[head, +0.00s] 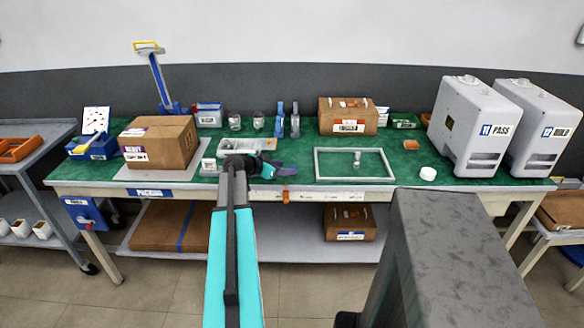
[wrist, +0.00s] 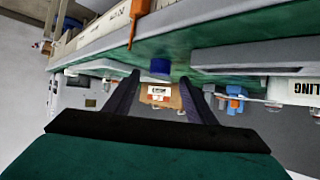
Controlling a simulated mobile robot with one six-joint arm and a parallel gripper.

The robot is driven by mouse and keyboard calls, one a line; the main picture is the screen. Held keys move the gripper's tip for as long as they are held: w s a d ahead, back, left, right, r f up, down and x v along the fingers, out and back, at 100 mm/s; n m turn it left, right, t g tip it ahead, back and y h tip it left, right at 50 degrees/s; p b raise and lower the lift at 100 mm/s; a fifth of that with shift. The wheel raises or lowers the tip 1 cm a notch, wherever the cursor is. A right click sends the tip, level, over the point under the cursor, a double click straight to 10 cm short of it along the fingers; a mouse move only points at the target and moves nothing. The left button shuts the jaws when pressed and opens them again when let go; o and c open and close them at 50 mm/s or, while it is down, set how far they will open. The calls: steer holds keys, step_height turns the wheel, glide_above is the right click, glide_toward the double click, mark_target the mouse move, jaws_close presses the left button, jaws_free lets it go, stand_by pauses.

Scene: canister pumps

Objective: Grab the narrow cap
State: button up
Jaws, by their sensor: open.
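A small pale upright piece (head: 357,158), which looks like the narrow cap, stands inside the white rectangular frame (head: 317,166) on the green table. A wider round white cap (head: 428,173) lies to the right of the frame. My gripper (head: 282,168) is over the front part of the table, left of the frame and apart from the small piece. In the wrist view my gripper (wrist: 160,78) shows two dark fingers spread apart with nothing held between them. I cannot make out the narrow cap in the wrist view.
Two large grey canisters (head: 473,125) stand at the right. A cardboard box (head: 347,117) stands behind the frame, another box (head: 160,143) at the left. A pale divided tray (head: 247,145) lies behind my gripper. An orange item (head: 285,196) hangs at the front edge.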

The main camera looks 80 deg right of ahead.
steer(key=shift+p+x, duration=0.3)
steer(key=shift+x, duration=1.25)
steer(key=c, duration=1.1)
steer(key=shift+r+b, duration=0.6)
steer(key=shift+r, duration=0.85)
steer(key=w+a+r+b, duration=0.2)
steer(key=w+a, duration=0.4)
steer(key=a, duration=0.9)
steer(key=shift+b, duration=0.85)
steer(key=shift+w, duration=0.1)
